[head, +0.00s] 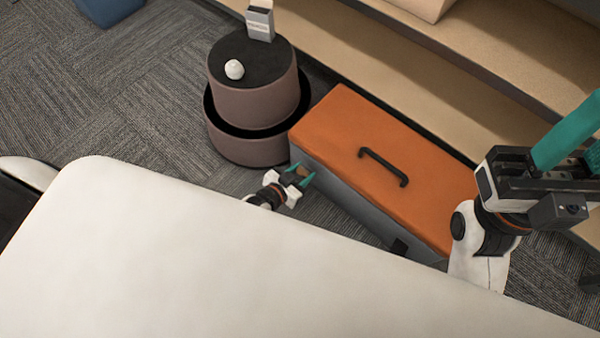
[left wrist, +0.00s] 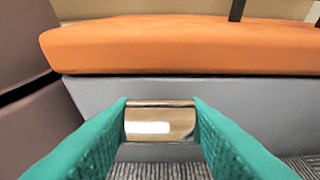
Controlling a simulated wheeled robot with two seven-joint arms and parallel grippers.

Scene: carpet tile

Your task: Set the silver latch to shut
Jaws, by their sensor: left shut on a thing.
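The silver latch (left wrist: 160,122) shows in the left wrist view as a shiny plate in front of the box's grey wall (left wrist: 240,105), below the orange lid. My left gripper (left wrist: 160,115) is shut on it, with one teal finger at each side. In the head view my left gripper (head: 300,175) is at the box's near left end, and it largely hides the latch there. The orange lid (head: 340,125) lies down on the box. My right gripper (head: 570,135) is at the right edge, above the box's right end, partly cut off.
A dark latch (head: 398,247) is farther right on the box's front. A black handle (head: 384,166) is on the lid. A round brown stand (head: 255,95) is close to the box's left end. A white surface (head: 200,260) fills the foreground; shelves (head: 400,60) stand behind.

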